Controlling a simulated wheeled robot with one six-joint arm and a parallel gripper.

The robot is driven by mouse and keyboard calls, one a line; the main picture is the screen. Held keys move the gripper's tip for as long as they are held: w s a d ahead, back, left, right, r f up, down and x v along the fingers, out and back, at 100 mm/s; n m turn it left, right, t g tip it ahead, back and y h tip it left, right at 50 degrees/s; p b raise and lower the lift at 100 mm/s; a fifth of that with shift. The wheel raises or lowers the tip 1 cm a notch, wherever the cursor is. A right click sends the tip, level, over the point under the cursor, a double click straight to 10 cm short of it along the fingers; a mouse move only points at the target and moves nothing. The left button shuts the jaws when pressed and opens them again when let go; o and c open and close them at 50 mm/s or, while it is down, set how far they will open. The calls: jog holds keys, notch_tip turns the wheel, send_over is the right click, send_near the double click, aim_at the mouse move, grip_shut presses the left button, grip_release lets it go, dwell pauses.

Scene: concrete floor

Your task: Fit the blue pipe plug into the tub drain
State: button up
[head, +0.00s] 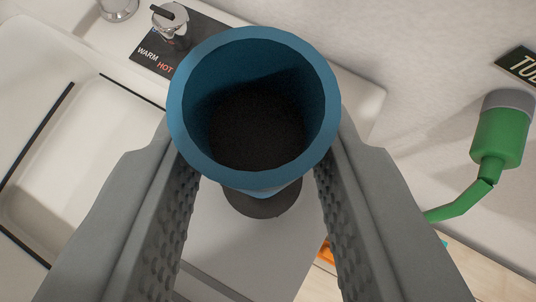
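The blue pipe plug (252,68) is a hollow round cup with a thick rim, open towards the camera and dark inside. My gripper (254,160) has its two grey ridged fingers against the plug's left and right sides and holds it. A dark round shape (263,205) shows just below the plug, over the pale surface. The plug covers much of it, and I cannot tell whether it is the tub drain or part of the plug. The white tub basin (60,160) lies to the left.
A metal tap knob (170,24) stands on a dark plate (160,58) marked WARM and HOT at the back. A green fixture (497,135) with a bent arm is at the right by the wall. A dark sign (518,65) is cut off. An orange item (325,254) is low behind the right finger.

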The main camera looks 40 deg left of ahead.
jog(key=shift+r, duration=0.7)
dwell(0.5)
jog(key=shift+r, duration=1.45)
jog(key=shift+f, duration=2)
jog(key=o, duration=1.3)
jog(key=shift+c, duration=0.2)
jog(key=shift+r, duration=0.1)
notch_tip(320, 180, up, 8)
jog(key=s+d, duration=0.1)
jog(key=shift+s+d+f, duration=0.2)
jog(key=shift+s+d, duration=0.1)
jog(key=shift+d, duration=0.05)
